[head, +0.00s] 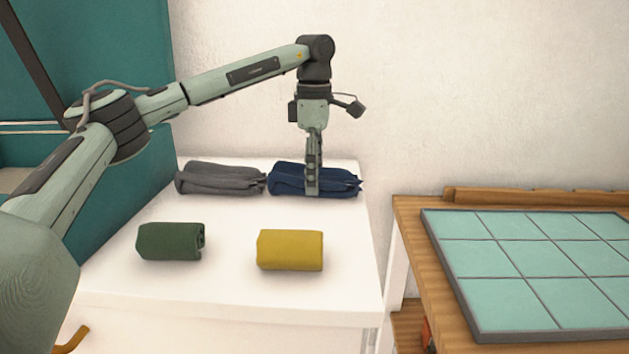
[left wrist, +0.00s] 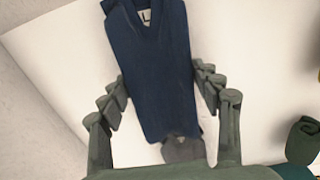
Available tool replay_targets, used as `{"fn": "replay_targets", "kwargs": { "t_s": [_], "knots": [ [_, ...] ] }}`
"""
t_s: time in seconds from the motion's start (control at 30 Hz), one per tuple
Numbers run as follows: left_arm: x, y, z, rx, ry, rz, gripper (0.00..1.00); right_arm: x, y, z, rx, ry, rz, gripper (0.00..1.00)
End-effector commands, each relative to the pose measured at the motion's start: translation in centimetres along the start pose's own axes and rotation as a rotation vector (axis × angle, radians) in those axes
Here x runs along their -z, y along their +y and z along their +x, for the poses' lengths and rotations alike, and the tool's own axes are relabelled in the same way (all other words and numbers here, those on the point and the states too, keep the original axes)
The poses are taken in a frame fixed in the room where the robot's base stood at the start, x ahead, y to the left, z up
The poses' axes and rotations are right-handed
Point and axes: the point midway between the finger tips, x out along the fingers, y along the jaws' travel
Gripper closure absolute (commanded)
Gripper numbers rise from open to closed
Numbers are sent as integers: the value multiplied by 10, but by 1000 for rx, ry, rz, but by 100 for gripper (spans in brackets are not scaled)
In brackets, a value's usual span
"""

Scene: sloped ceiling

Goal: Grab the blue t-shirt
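The blue t-shirt (head: 285,180) is a folded navy bundle at the back right of the white table top. My left gripper (head: 312,186) points straight down over it, with one finger in front of its near side. In the left wrist view the blue t-shirt (left wrist: 158,75) lies lengthwise between the spread fingers of my left gripper (left wrist: 160,85). A finger stands on each side, close to the cloth. Whether they touch it is hard to tell. My right gripper is in neither view.
A grey folded garment (head: 218,179) lies just left of the blue one. Green (head: 170,241) and yellow (head: 290,250) rolls lie nearer the front. A wall (head: 420,80) stands behind. A wooden table (head: 415,215) with a teal tiled panel (head: 530,255) is at right.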

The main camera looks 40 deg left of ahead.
Motion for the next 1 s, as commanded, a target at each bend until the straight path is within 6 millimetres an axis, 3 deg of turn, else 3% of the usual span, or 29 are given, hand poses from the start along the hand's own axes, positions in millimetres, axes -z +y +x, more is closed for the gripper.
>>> {"fn": "replay_targets", "kwargs": {
  "t_s": [0.03,0.2,0.47,0.57,0.9,1.0],
  "knots": [
    [0,0,0,1,0,0,51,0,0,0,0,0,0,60],
    [0,0,0,0,0,0,70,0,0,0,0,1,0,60],
    [-1,0,-4,-1,-1,1,70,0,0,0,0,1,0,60],
    [-2,0,-16,-2,-2,1,70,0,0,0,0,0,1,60],
    [-2,0,-83,-2,-2,2,70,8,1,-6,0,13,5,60],
    [-4,-1,-93,-1,0,11,70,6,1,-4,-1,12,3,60]
  ]
}}
